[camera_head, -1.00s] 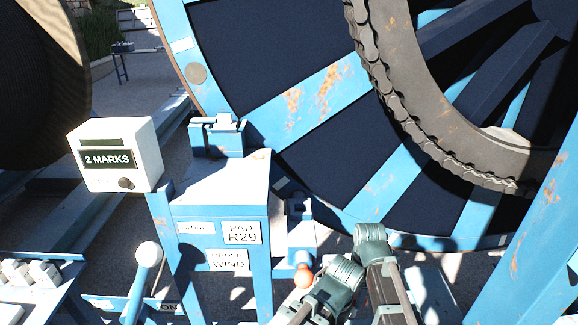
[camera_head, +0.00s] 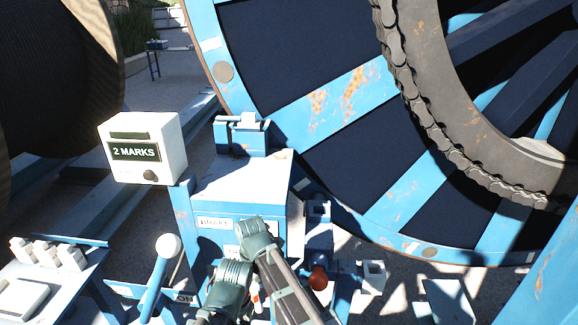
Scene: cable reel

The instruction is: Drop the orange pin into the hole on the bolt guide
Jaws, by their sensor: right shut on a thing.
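A round orange-red knob (camera_head: 318,278), shaded, stands low beside the blue post. It is the clearest orange thing, but I cannot tell whether it is the pin's head. A small orange and white bit (camera_head: 256,297) shows between my right arm's parts. A blue bracket (camera_head: 318,212) above the knob may be the bolt guide; its hole is not clear. My right gripper (camera_head: 210,312) is low, left of the knob, in front of the blue stand. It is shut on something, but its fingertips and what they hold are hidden. My left gripper is not in view.
A white box marked "2 MARKS" (camera_head: 143,148) stands at left. A lever with a white ball (camera_head: 168,246) rises left of my right arm. A large blue reel (camera_head: 345,92) with a chain fills the right. A white block (camera_head: 373,276) stands right of the knob.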

